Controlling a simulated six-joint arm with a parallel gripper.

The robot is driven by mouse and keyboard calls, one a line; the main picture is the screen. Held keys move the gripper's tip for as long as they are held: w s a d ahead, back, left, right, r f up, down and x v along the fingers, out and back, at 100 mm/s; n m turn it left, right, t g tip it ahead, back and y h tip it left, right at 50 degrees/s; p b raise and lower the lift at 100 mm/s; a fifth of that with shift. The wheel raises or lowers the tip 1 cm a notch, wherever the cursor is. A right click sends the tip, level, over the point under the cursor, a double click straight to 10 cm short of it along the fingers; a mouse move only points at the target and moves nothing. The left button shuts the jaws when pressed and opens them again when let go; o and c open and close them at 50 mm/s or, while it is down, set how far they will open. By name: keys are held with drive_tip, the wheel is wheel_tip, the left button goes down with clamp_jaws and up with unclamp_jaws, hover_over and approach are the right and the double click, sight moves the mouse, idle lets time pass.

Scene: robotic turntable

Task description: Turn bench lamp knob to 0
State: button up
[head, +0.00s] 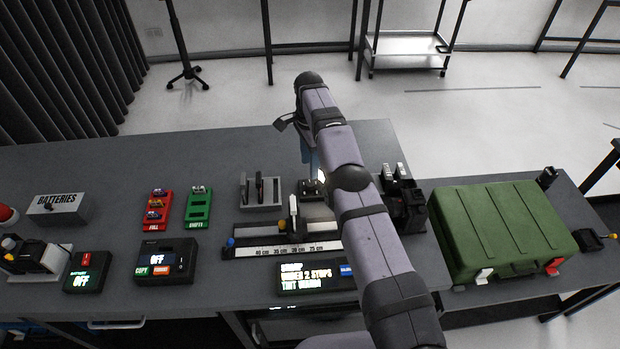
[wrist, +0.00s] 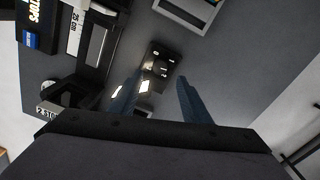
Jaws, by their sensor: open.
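A small black box (head: 310,188) with light marks stands on the grey bench below my gripper. It shows in the wrist view (wrist: 163,60) just beyond the fingertips, with bright white patches on its near side. I take it for the bench lamp control; no separate knob or its setting can be made out. My gripper (wrist: 157,82) has its two blue fingers apart with nothing between them. In the head view my gripper (head: 309,165) points down above the box, and my arm covers part of the area beside it. I cannot tell whether the fingers touch the box.
A grey slotted holder (head: 262,205) stands left of the box. A ruler-like slider unit (head: 270,247) and a lit display (head: 318,277) lie nearer. A black device (head: 407,212) and a green case (head: 500,230) are to the right. Bare bench lies behind.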

sight(310, 183)
drive_tip(key=shift+f, duration=0.15)
wheel_tip(310, 183, down, 3)
drive_tip(key=b, duration=0.3)
drive_tip(key=shift+s+f+p, duration=0.1)
drive_tip(key=shift+f+p, duration=0.35)
drive_tip(key=shift+f, duration=1.55)
drive_tip(key=c, duration=1)
drive_tip(key=shift+f, duration=0.1)
drive_tip(key=shift+c, duration=0.2)
